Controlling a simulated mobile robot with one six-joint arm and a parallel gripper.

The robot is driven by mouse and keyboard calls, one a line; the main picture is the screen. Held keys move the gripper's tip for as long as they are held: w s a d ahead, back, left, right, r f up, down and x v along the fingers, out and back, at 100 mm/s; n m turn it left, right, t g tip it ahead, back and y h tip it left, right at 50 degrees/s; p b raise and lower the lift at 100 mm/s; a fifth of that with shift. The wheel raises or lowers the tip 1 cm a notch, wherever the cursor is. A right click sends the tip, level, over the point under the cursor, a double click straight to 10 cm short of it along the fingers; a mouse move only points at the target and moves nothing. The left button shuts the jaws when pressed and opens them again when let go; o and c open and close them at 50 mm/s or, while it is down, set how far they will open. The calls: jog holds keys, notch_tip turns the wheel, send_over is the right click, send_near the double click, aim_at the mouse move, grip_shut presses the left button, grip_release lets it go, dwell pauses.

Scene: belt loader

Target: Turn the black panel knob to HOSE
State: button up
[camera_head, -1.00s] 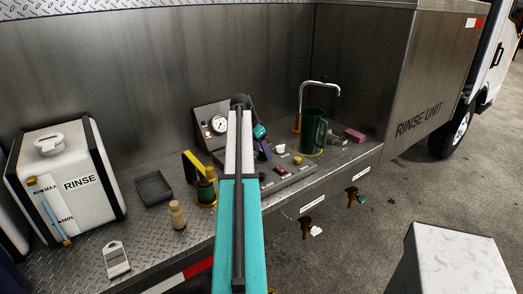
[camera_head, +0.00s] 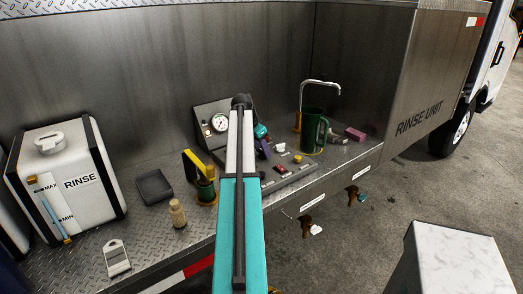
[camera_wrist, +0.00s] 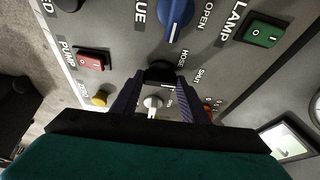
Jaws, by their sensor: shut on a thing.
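The black knob (camera_wrist: 160,71) is in the middle of the wrist view, partly hidden between the dark purple fingers of my gripper (camera_wrist: 159,86). The fingers are shut on it from both sides. The label HOSE (camera_wrist: 183,58) is printed just above and right of the knob, and SHUT (camera_wrist: 198,75) is further right. I cannot tell which way the knob's pointer faces. In the head view, my arm hides the knob, and only a bit of my gripper (camera_head: 264,149) shows over the control panel (camera_head: 287,172).
Close around the knob are a blue knob (camera_wrist: 176,14), a red PUMP switch (camera_wrist: 91,60), a green LAMP switch (camera_wrist: 263,33) and a yellow button (camera_wrist: 100,97). A pressure gauge (camera_head: 220,122) stands behind the panel. A green mug (camera_head: 312,132) stands to its right.

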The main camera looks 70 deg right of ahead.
jog(key=n+t, duration=0.1)
jog(key=n, duration=0.3)
jog(key=shift+s+h, duration=0.2)
jog(key=shift+h, duration=0.2)
jog(key=shift+n+t, duration=1.1)
jog(key=shift+n, duration=1.2)
jog(key=o, duration=1.1)
jog(key=shift+c, duration=0.2)
jog(key=shift+r, duration=0.1)
jog(key=b+v, duration=0.2)
jog(key=v, duration=1.1)
jog(key=shift+r, duration=0.35)
jog(key=shift+s, duration=0.2)
